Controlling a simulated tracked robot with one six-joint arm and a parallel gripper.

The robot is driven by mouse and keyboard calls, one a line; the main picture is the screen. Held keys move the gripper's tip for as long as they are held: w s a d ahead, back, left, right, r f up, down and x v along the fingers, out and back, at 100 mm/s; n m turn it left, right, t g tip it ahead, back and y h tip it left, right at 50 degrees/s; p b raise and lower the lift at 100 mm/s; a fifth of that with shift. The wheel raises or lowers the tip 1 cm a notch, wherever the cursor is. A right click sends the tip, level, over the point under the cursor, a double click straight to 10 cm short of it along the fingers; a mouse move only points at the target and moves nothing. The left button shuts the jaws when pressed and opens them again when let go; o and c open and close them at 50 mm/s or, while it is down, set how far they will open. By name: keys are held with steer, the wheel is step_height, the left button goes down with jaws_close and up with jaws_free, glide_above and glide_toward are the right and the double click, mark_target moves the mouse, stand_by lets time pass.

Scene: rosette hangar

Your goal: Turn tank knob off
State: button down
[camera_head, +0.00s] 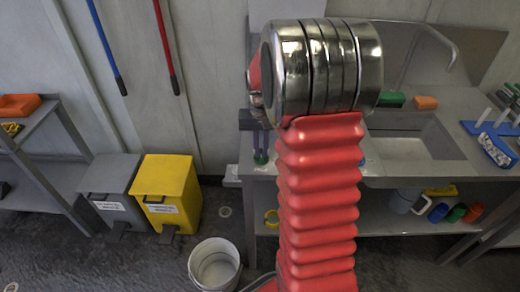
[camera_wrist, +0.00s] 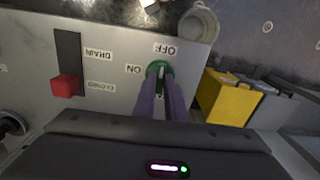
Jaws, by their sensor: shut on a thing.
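In the wrist view, the green round tank knob (camera_wrist: 159,68) is on a grey panel (camera_wrist: 108,58), with an ON label to its left and an OFF label above it, both upside down in the picture. My gripper (camera_wrist: 160,80) has two purple fingers closed around the knob's handle. The fingers hide part of the knob, and its exact pointing cannot be told. In the head view, my red arm and metal wrist fill the middle and cover the area behind them; I cannot make out the gripper there.
A red lever (camera_wrist: 67,87) sits at the CLOSED end of a slot left of the knob. A bucket (camera_head: 215,266), a yellow bin (camera_head: 168,192) and a grey bin (camera_head: 110,190) stand on the floor. A sink counter (camera_head: 415,150) is at right.

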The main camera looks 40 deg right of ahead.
mark_target(261, 153)
steer(key=shift+w+r+m, duration=0.1)
steer(key=shift+m, duration=0.3)
steer(key=c, duration=1.8)
jaws_free()
step_height(261, 153, up, 14)
steer(key=shift+f, duration=0.2)
